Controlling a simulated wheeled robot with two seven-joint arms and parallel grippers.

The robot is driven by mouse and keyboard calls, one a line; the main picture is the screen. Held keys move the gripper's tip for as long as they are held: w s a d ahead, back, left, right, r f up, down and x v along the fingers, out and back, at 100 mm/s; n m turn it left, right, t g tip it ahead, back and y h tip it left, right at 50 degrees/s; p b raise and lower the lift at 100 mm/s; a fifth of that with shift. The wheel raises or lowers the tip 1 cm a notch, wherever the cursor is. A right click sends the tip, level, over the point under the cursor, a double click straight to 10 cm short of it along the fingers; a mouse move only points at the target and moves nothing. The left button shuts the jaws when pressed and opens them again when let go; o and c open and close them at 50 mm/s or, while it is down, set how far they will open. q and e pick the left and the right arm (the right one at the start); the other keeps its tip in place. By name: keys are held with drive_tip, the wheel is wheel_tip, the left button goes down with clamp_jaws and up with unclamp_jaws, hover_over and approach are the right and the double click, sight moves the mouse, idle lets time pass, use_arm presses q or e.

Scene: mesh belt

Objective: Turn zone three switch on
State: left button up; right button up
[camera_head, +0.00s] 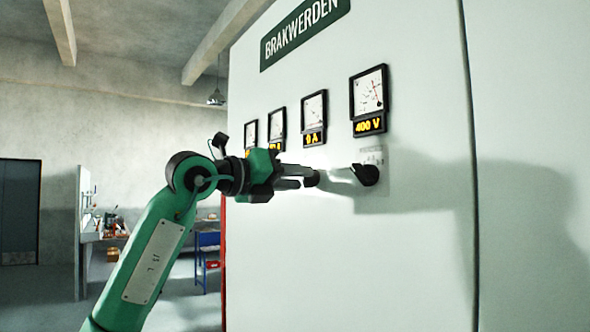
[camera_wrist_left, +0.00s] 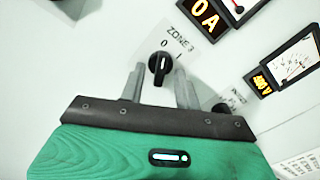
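The zone three switch (camera_wrist_left: 160,69) is a black rotary knob with a white line, on a pale panel. Its label (camera_wrist_left: 182,38) reads ZONE 3, with 0 and I marks below. The white line points roughly at the 0. My left gripper (camera_wrist_left: 160,80) is open, with one finger on each side of the knob and gaps visible between. In the head view the left gripper (camera_head: 298,178) reaches the panel from the left, below the 0 A meter (camera_head: 314,118). It partly hides the knob there. My right gripper is not in view.
Another black knob (camera_head: 367,174) stands to the right, below the 400 V meter (camera_head: 369,100). More meters (camera_head: 278,125) line the white cabinet (camera_head: 330,270) to the left. The panel below the switches is bare. A blue table (camera_head: 207,240) stands in the background.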

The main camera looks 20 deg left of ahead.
use_arm(q)
drive_tip(key=shift+w+d, duration=0.15)
clamp_jaws()
